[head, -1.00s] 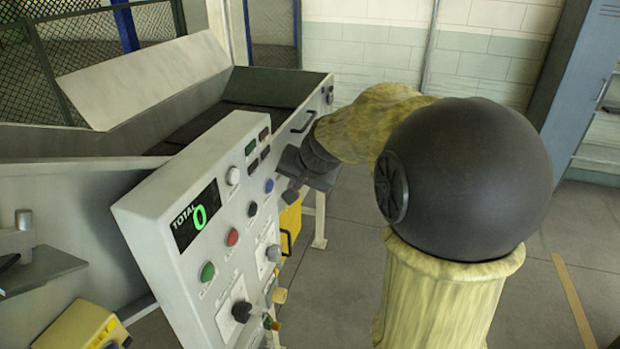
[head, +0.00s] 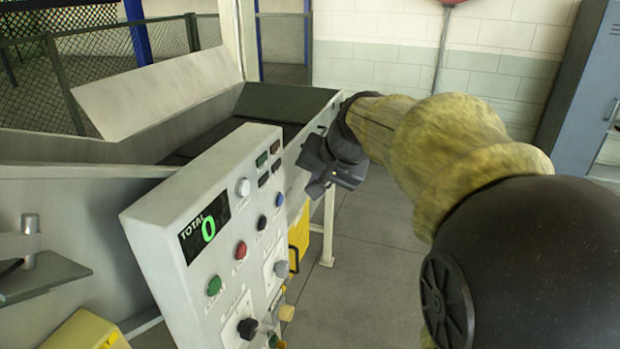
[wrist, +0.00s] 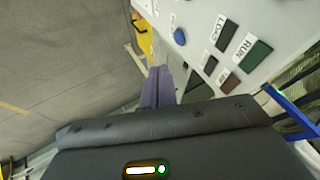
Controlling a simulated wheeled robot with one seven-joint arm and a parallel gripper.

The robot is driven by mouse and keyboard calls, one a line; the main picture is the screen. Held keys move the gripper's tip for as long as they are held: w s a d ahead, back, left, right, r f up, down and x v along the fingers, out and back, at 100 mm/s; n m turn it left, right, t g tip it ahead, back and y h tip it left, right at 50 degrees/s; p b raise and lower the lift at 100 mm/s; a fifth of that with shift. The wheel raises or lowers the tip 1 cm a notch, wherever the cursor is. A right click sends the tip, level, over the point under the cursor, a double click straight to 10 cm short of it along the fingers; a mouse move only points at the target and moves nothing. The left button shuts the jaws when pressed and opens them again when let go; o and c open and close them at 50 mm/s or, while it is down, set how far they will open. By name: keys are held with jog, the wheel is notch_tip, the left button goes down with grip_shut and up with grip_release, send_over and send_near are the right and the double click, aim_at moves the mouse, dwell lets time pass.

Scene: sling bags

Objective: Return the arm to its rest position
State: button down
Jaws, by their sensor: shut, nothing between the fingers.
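My arm, in a yellow-green cover with a black ball joint, fills the right of the head view. My gripper (head: 322,186) is dark and hangs in front of the right edge of the control panel (head: 172,218). In the wrist view the gripper (wrist: 158,75) shows its two fingers together with nothing between them. The panel's blue button, the dark RUN square and the LOAD square (wrist: 227,35) lie just past the fingers to the right. I cannot tell the exact gap between fingers and panel.
The panel's green display (head: 205,226) reads TOTAL 0. Behind it is a metal trough (head: 288,103). A yellow box (head: 299,233) sits under the panel's far side. A blue-grey locker (head: 588,75) stands at the right. The grey floor (head: 368,270) between is clear.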

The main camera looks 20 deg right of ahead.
jog(key=s+a+f+n+g, duration=0.1)
jog(key=s+a+f+n, duration=0.1)
jog(key=s+f, duration=0.2)
jog(key=s+a+f+n+g+h, duration=0.1)
jog(key=s+f, duration=0.4)
jog(key=f, duration=0.6)
jog(key=s+a+f+n+g, duration=0.2)
jog(key=s+f+n, duration=0.1)
jog(key=f, duration=0.5)
jog(key=shift+s+a+f+n+g+h, duration=0.25)
jog(key=shift+s+a+n+g+h, duration=0.1)
jog(key=shift+s, duration=0.4)
jog(key=shift+w, duration=0.1)
jog(key=shift+s, duration=0.2)
jog(key=shift+w, duration=0.1)
